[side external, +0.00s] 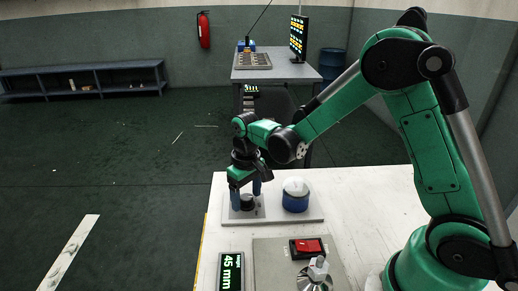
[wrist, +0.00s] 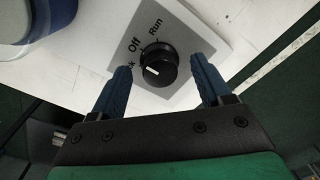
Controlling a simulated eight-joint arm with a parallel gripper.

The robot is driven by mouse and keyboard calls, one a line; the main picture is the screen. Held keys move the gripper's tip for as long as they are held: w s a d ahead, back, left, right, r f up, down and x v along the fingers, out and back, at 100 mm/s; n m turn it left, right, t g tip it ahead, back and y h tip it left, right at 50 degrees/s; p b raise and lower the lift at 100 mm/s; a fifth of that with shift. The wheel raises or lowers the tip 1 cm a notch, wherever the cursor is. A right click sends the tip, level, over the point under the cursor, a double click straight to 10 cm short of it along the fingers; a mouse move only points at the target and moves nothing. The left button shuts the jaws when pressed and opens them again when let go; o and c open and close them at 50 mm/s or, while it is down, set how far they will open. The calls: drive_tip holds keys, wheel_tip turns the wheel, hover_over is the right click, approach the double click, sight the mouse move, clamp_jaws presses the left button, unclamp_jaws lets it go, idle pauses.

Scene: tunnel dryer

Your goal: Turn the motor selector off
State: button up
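The motor selector is a black round knob (wrist: 158,66) on a light grey plate (wrist: 190,32), with a white mark on its face. "Off" and "Run" are printed beside it, and a third label ending in "ck" is partly hidden by my left finger. My gripper (wrist: 161,72) is open, with one blue finger on each side of the knob and gaps showing. In the side view my gripper (side external: 246,194) is low over the knob (side external: 247,203), pointing down.
A blue, white-topped round unit (side external: 295,196) stands right of the knob on the same base. Nearer are a red switch (side external: 308,247), a silver dial (side external: 315,276) and a "45 mm" display (side external: 231,272). The white table (side external: 370,190) is clear further right.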

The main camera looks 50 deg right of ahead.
sight(247, 197)
drive_tip(key=shift+r, duration=0.1)
drive_tip(key=shift+r, duration=2.75)
drive_tip(key=shift+s+r, duration=0.1)
drive_tip(key=shift+r, duration=0.1)
drive_tip(key=s+a+r+t, duration=0.1)
drive_tip(key=s+r+t, duration=0.4)
drive_tip(key=s+t, duration=0.2)
drive_tip(key=shift+s+r, duration=0.4)
drive_tip(key=shift+s, duration=0.65)
